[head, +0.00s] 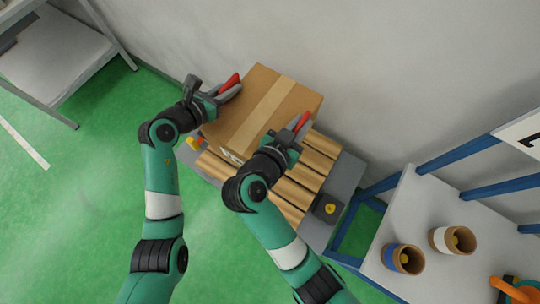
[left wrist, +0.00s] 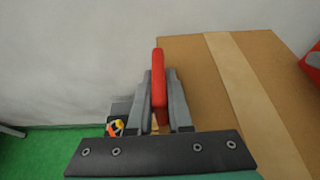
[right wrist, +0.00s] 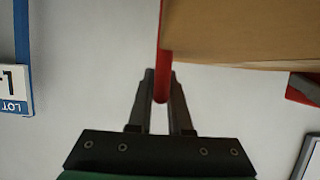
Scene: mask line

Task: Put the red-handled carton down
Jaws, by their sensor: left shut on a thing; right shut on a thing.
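The brown carton (head: 262,105) with a paler tape strip and a red handle on each side is at or over the wooden slats (head: 297,188) of a grey stand. I cannot tell whether it touches them. My left gripper (head: 222,90) is shut on the left red handle (head: 230,83), which also shows between the fingers in the left wrist view (left wrist: 159,80). My right gripper (head: 292,133) is shut on the right red handle (head: 302,121), seen between the fingers in the right wrist view (right wrist: 163,60). The carton's underside is hidden.
A blue-framed table (head: 390,222) at right holds two cups (head: 403,258) (head: 452,239) and an orange object (head: 514,290). A grey shelf (head: 60,60) stands at upper left. A yellow button (head: 330,209) is on the stand's corner. A wall rises behind the carton; green floor (head: 80,180) is open at left.

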